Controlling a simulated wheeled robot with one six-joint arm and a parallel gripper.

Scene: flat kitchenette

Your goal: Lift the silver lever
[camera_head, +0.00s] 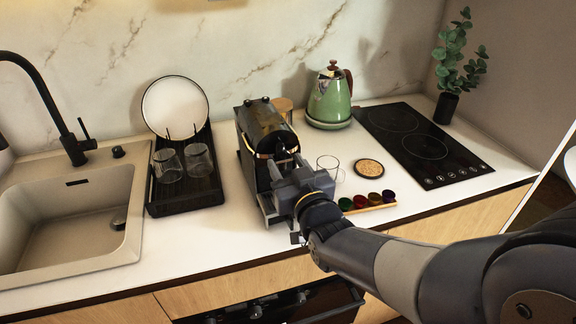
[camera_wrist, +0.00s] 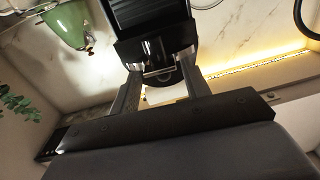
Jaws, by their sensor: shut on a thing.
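The black coffee machine (camera_head: 262,130) stands on the counter in the middle of the head view, with a gold-coloured ring at its front. My gripper (camera_head: 284,168) is at the machine's front, and the arm reaches in from the lower right. In the wrist view the machine's dark body (camera_wrist: 152,28) fills the top middle.
A glass cup (camera_head: 327,166), a cork coaster (camera_head: 369,168) and a tray of coloured capsules (camera_head: 380,203) sit right of my gripper. A dish rack (camera_head: 186,200) with glasses stands left, beside the sink (camera_head: 60,225).

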